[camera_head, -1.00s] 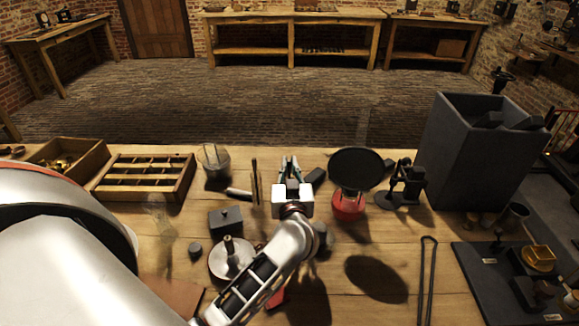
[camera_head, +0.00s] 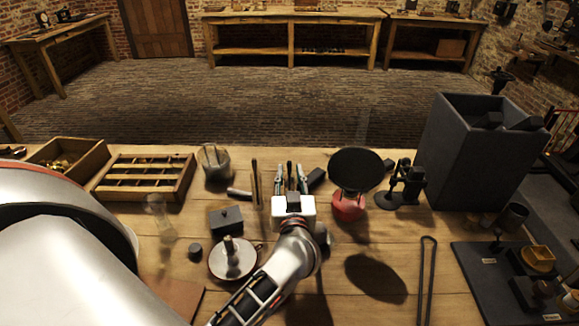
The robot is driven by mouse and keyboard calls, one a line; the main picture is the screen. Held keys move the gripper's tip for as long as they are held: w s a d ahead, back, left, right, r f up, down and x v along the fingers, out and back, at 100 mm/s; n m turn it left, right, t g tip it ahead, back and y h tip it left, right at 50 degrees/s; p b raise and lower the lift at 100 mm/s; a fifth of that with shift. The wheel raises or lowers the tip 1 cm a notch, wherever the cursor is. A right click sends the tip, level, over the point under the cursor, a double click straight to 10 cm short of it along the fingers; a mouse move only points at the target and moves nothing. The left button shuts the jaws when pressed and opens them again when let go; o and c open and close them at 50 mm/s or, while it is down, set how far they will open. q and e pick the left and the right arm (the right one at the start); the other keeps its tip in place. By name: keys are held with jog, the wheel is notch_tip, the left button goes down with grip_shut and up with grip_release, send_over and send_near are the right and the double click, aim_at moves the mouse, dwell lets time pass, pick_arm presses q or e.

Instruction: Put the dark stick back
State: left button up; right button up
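A thin dark stick (camera_head: 289,173) stands upright between the two fingers of my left gripper (camera_head: 291,179). The fingers are spread, with a gap showing on both sides of the stick. The stick's lower end is hidden by the white gripper body. A pair of thin dark upright sticks (camera_head: 256,184) stands just left of the gripper; I cannot tell what holds them. A glass jar (camera_head: 216,164) with thin rods in it stands further left. My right gripper is out of view.
A slotted wooden tray (camera_head: 145,178) and a box of brass pieces (camera_head: 66,160) are at left. A dark block (camera_head: 226,221), a round dish (camera_head: 233,260) and a clear glass (camera_head: 158,216) stand nearer. A red-based stand (camera_head: 348,207) and a tall grey bin (camera_head: 470,150) are right.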

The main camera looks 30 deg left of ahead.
pick_arm(q)
jog(key=v, duration=0.8)
dwell(0.4)
